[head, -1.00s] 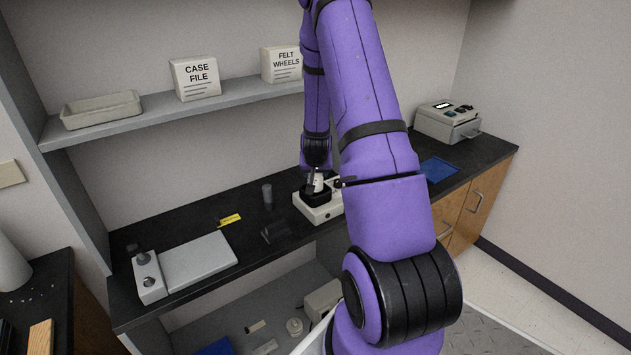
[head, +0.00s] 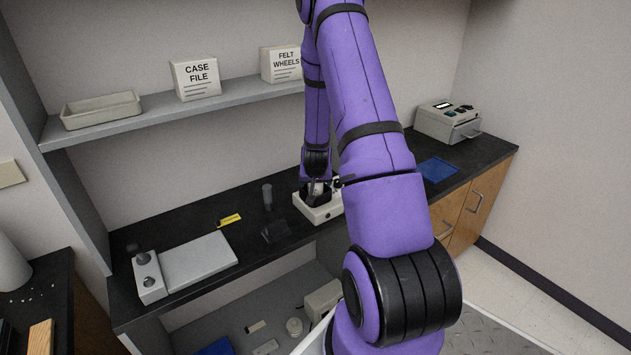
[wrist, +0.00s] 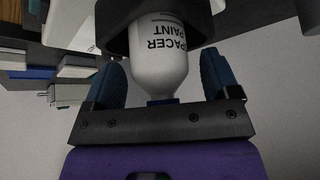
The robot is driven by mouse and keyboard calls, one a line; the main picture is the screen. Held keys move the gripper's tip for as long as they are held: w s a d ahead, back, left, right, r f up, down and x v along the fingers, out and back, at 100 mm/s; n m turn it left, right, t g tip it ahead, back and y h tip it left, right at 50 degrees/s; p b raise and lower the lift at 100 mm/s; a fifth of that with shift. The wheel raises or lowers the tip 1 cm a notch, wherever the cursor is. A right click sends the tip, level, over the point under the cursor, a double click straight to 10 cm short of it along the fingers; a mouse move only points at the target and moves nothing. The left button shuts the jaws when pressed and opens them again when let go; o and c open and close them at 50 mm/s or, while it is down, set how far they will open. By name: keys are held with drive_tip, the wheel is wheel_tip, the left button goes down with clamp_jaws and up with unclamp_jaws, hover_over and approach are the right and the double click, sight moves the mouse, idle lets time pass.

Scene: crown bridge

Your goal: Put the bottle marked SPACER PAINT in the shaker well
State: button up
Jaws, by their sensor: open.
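The white bottle marked SPACER PAINT (wrist: 160,72) shows in the wrist view, its lettering upside down in that picture. Its far end is inside the black cup-like shaker well (wrist: 112,32); how deep it sits I cannot tell. My gripper (wrist: 160,62) is open, with one blue finger on each side of the bottle and a visible gap on both sides. In the head view my gripper (head: 318,187) is low over the pale shaker (head: 322,214) on the dark counter, and it and the arm mostly hide the bottle.
Left of the shaker are a small grey cylinder (head: 267,195), a yellow label (head: 229,220), a dark item (head: 275,233) and a flat grey unit with a knob (head: 198,262). A shelf (head: 240,98) runs above. A blue mat (head: 438,170) and a device (head: 448,122) are at right.

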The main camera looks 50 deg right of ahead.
drive_tip(key=shift+r, duration=0.1)
drive_tip(key=s+a+r+n+t+y, duration=0.15)
drive_tip(key=s+a+r, duration=0.25)
drive_tip(key=a+r, duration=0.95)
drive_tip(key=s+a+r+n+y, duration=0.2)
drive_tip(key=s+a+r+n, duration=0.15)
drive_tip(key=a+r, duration=0.95)
drive_tip(key=s+a+r+n, duration=0.1)
drive_tip(key=s+a+r, duration=0.1)
drive_tip(key=s+r, duration=0.2)
drive_tip(key=s+a+r+n+y, duration=0.1)
drive_tip(key=s+a+r+n, duration=0.1)
drive_tip(key=s, duration=0.6)
drive_tip(key=s+a+r+n, duration=0.1)
drive_tip(key=s+a+r, duration=0.3)
drive_tip(key=s+r, duration=0.2)
drive_tip(key=shift+a+g, duration=0.2)
drive_tip(key=shift+g, duration=0.25)
